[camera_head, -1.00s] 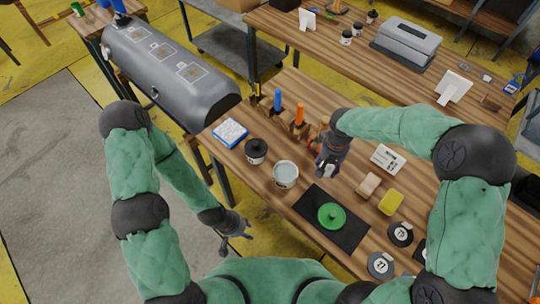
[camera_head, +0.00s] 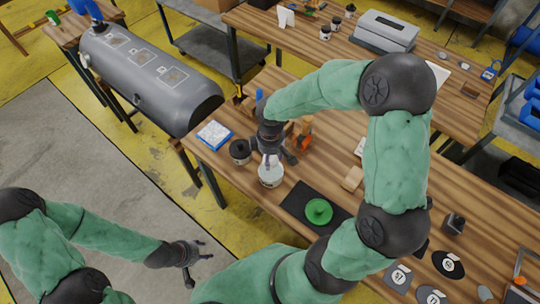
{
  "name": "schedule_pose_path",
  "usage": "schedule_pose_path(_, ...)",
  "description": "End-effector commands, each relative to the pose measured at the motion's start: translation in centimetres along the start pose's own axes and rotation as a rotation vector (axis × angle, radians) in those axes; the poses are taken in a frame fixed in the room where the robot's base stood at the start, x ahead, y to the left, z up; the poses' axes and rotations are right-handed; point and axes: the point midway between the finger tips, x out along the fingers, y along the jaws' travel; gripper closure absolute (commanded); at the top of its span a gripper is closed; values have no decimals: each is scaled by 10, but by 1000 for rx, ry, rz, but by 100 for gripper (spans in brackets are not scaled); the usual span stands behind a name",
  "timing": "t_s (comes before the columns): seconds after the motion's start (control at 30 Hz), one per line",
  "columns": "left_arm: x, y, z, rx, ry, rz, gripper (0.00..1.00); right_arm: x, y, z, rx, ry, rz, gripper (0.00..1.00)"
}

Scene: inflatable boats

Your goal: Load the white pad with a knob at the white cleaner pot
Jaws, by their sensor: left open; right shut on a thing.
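The white cleaner pot (camera_head: 270,180) stands upright near the front edge of the wooden table, its open top facing up. My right gripper (camera_head: 273,155) is directly over the pot's mouth, pointing down. It is shut on a small whitish thing, which looks like the white pad with a knob (camera_head: 270,161). The fingers hide most of the pad, and I cannot tell whether it touches the pot's contents. My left gripper (camera_head: 191,257) is open and empty, low in front of the table and over the floor.
A black-lidded pot (camera_head: 240,151) stands just left of the white pot. A blue-and-white pack (camera_head: 214,134) lies at the left corner. A green disc (camera_head: 318,211) lies on a black mat (camera_head: 296,196) to the right. Orange-handled tools (camera_head: 301,134) stand behind the gripper.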

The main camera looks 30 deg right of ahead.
Motion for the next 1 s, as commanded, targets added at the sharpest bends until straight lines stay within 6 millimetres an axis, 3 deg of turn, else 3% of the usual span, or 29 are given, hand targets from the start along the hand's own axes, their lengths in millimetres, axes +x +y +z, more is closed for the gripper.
schedule_pose_path(0.27,10,-4,0,0,0,0,53,12,0,1,-12,0,-1,75)
schedule_pose_path(0.7,43,-15,-2,-1,0,0,53,53,0,1,-10,-1,-1,75)
schedule_pose_path(1.0,48,-17,-2,0,0,0,53,60,0,1,-10,0,0,75)
